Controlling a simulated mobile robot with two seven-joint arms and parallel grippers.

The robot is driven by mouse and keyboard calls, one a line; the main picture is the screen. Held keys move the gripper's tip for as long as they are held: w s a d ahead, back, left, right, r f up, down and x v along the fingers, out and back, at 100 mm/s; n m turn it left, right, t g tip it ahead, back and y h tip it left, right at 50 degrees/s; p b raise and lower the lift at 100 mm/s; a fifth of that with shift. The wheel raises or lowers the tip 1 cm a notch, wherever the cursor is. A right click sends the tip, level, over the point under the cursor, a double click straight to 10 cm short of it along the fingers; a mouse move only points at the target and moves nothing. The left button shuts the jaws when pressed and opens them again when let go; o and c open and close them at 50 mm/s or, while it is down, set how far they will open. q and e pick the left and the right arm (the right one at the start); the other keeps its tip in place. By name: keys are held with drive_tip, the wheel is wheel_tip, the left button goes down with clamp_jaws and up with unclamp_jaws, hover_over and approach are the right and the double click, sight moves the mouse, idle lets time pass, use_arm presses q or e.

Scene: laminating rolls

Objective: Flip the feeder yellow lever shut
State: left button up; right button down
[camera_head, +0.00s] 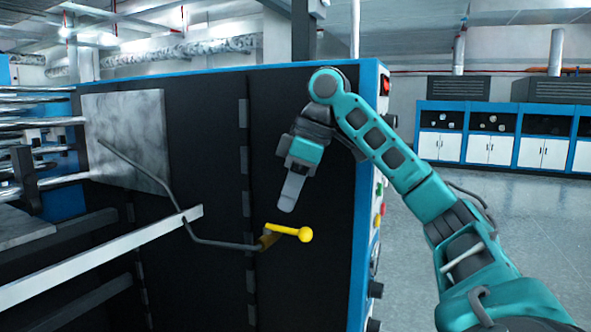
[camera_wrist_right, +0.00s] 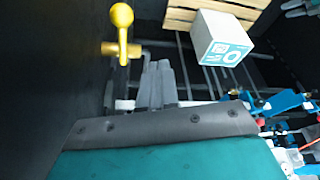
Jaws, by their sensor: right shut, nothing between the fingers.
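The feeder's yellow lever (camera_head: 290,231) sticks out to the right from a brass-coloured pivot (camera_head: 266,241) on the dark machine panel, with a round knob at its end. In the right wrist view the yellow lever (camera_wrist_right: 122,35) shows at the upper left, its knob at the top. My right gripper (camera_head: 288,200) is shut and empty, pointing down, just above the lever and apart from it in the head view. Its fingers also show together in the right wrist view (camera_wrist_right: 158,80), to the lower right of the lever. My left gripper is not in view.
A bent grey rod (camera_head: 185,222) runs from the pivot to the left, near a light metal bar (camera_head: 100,255). A white and teal box (camera_wrist_right: 220,40) sits by a wooden pallet (camera_wrist_right: 185,18). Buttons line the machine's right edge. Open floor (camera_head: 450,240) lies right.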

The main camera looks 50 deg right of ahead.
drive_tip(key=shift+d+r, duration=0.3)
drive_tip(key=shift+r, duration=0.35)
drive_tip(key=shift+d+r, duration=0.25)
drive_tip(key=shift+r, duration=0.45)
drive_tip(key=shift+d+r, duration=0.3)
drive_tip(key=shift+r, duration=0.35)
drive_tip(key=shift+s+r, duration=0.1)
drive_tip(key=w+a+f+n+t, duration=0.1)
drive_tip(key=w+a+f, duration=0.65)
drive_tip(key=f, duration=0.35)
drive_tip(key=w+a+f+n+t, duration=0.1)
drive_tip(key=w+a+f, duration=0.5)
drive_tip(key=w+f, duration=0.3)
drive_tip(key=a+f, duration=0.8)
drive_tip(key=f, duration=0.4)
drive_tip(key=s+a+f+m+t+y, duration=0.1)
drive_tip(key=s+a+f+t, duration=0.1)
drive_tip(key=s+a+f, duration=0.3)
drive_tip(key=s+a+f+m+t+y, duration=0.1)
drive_tip(key=s+a+f, duration=0.3)
drive_tip(key=f, duration=0.4)
drive_tip(key=s+f+m+t+h, duration=0.1)
drive_tip(key=s+f, duration=0.2)
drive_tip(key=s, duration=0.4)
drive_tip(key=s+f+m+t+h, duration=0.1)
drive_tip(key=s+f+m, duration=0.1)
drive_tip(key=s, duration=0.5)
drive_tip(key=shift+s+d+f, duration=0.15)
drive_tip(key=shift+s+f, duration=0.15)
drive_tip(key=shift+f, duration=0.15)
